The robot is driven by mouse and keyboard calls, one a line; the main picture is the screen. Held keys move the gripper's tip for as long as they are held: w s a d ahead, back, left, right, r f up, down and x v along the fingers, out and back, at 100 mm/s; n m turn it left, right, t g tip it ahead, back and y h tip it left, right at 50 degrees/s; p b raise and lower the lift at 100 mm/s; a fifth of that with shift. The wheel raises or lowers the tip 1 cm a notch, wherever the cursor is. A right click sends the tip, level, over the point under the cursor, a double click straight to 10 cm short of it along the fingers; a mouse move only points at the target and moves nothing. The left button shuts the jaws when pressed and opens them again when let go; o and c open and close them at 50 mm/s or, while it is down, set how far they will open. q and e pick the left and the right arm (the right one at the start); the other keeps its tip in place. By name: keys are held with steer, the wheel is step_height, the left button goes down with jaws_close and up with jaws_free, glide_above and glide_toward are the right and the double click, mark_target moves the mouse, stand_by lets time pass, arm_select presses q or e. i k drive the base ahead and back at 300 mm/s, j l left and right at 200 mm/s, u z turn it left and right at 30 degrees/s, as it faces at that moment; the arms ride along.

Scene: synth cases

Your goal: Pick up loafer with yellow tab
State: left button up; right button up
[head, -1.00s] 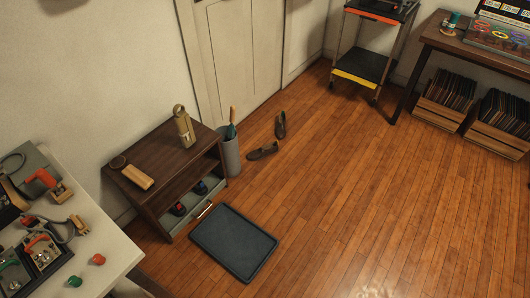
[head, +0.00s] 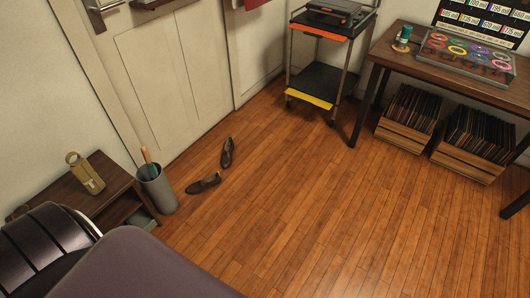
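Two dark brown loafers lie on the wooden floor near the door, apart from each other. One loafer (head: 203,184) lies nearer, beside the grey umbrella bin. The other loafer (head: 227,152) lies farther back, closer to the door. Both are too small for me to tell which one has a yellow tab. Neither of my grippers is in view. A dark, rounded part that looks like my own arm fills the lower left corner and covers part of the shelf.
A grey bin (head: 158,192) stands between the loafers and a brown shelf (head: 115,182) with a tan item (head: 86,174) on top. A cart (head: 318,80) and record crates (head: 406,128) under a table (head: 460,62) stand at the back right. Middle floor is clear.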

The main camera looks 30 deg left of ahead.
mark_target(214, 180)
steer(key=i+l, duration=0.2)
steer(key=i, duration=0.35)
steer(key=i+l+u, duration=0.1)
steer(key=i, duration=0.45)
